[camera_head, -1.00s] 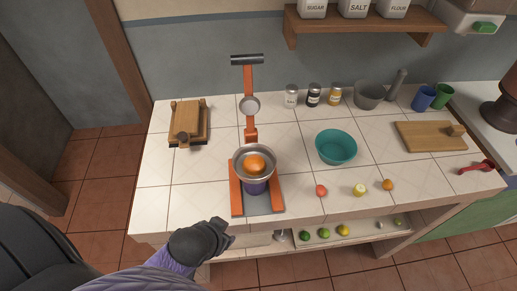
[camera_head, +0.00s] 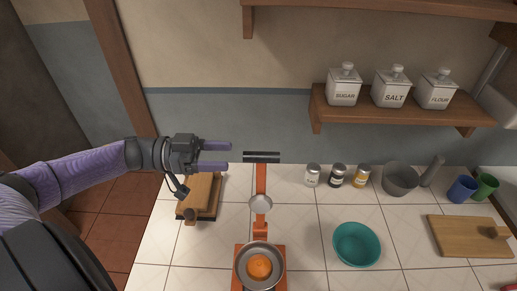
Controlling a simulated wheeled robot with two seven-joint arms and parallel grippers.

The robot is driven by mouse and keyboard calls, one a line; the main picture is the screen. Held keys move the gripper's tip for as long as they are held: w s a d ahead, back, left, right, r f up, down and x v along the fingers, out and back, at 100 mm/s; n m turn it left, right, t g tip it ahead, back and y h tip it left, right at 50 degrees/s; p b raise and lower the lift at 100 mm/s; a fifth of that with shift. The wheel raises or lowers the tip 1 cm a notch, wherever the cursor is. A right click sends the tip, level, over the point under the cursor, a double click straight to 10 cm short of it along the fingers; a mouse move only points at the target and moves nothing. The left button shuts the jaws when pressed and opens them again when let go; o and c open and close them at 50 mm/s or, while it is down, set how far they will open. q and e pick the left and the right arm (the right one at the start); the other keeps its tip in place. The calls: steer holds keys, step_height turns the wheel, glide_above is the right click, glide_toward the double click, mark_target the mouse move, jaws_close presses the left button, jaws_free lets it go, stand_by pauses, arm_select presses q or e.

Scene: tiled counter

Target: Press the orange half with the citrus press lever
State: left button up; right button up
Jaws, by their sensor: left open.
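The orange citrus press stands on the tiled counter, its lever (camera_head: 261,185) raised upright with a black handle bar (camera_head: 261,157) across the top. A round metal pressing cup (camera_head: 260,204) sits partway down the lever. The orange half (camera_head: 259,266) lies in the metal bowl (camera_head: 247,281) of the press, below the raised cup. My left gripper (camera_head: 230,156) is open and empty, its two purple fingers pointing right at the handle bar. The fingertips are just left of the bar, with a small gap in the picture. My right gripper is out of view.
A wooden press-like board (camera_head: 203,193) stands left, below my left gripper. A teal bowl (camera_head: 357,245), spice jars (camera_head: 338,176), a grey mortar (camera_head: 400,179) and a cutting board (camera_head: 467,236) are to the right. A shelf (camera_head: 400,112) with canisters is on the wall.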

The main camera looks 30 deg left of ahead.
mark_target(254, 157)
arm_select(q)
steer(key=x, duration=0.7)
jaws_close()
stand_by(0.3)
stand_by(0.4)
stand_by(0.4)
